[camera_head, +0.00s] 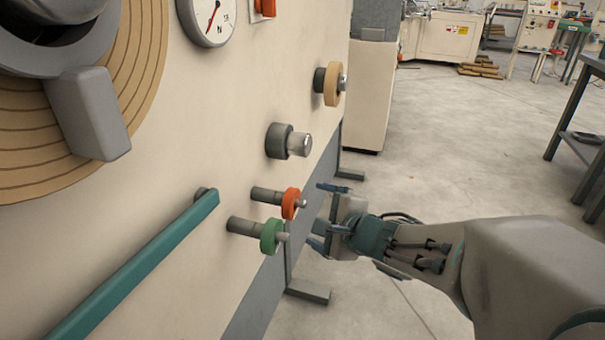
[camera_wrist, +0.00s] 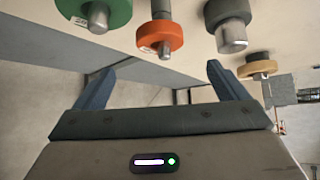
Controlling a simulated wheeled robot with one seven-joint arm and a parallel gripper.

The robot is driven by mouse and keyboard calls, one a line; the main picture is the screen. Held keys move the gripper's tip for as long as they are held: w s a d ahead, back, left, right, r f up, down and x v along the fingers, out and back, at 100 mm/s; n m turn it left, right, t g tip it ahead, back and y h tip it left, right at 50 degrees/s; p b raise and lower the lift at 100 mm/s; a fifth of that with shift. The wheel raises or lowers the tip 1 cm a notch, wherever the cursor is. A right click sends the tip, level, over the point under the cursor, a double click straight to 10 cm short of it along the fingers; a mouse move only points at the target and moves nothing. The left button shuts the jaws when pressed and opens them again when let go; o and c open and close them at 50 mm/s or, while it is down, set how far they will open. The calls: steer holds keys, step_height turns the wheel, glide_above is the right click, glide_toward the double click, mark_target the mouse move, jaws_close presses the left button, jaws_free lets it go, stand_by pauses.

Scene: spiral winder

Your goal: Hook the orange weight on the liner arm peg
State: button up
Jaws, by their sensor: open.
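The orange weight (camera_head: 290,203) is a ring on a dark peg that sticks out from the machine's pale panel. In the wrist view the orange weight (camera_wrist: 160,42) shows a small white label and lies ahead of the fingers. My gripper (camera_head: 326,214) is open and empty, just right of the orange weight, with its fingers towards the panel. In the wrist view my gripper (camera_wrist: 161,69) has its blue fingers wide apart, with the weight beyond the gap. A teal bar (camera_head: 140,262) crosses the panel at lower left. I cannot tell which peg is the liner arm peg.
A green ring weight (camera_head: 270,236) hangs on the peg below. A bare grey peg with a silver tip (camera_head: 297,144) sits above, and a tan ring (camera_head: 332,84) on another peg higher up. A dial (camera_head: 210,18) is at the top. Open floor lies to the right.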

mark_target(297, 207)
steer(key=p+x, duration=0.4)
steer(key=p, duration=0.2)
steer(key=shift+w+a, duration=0.3)
steer(key=shift+w, duration=0.05)
steer(key=x, duration=0.7)
steer(key=shift+w+f, duration=0.15)
steer(key=shift+f, duration=0.15)
steer(key=shift+w+a+f, duration=0.15)
steer(key=shift+w+a, duration=0.05)
steer(key=shift+w, duration=0.3)
steer(key=c, duration=1.8)
steer(key=shift+s, duration=0.1)
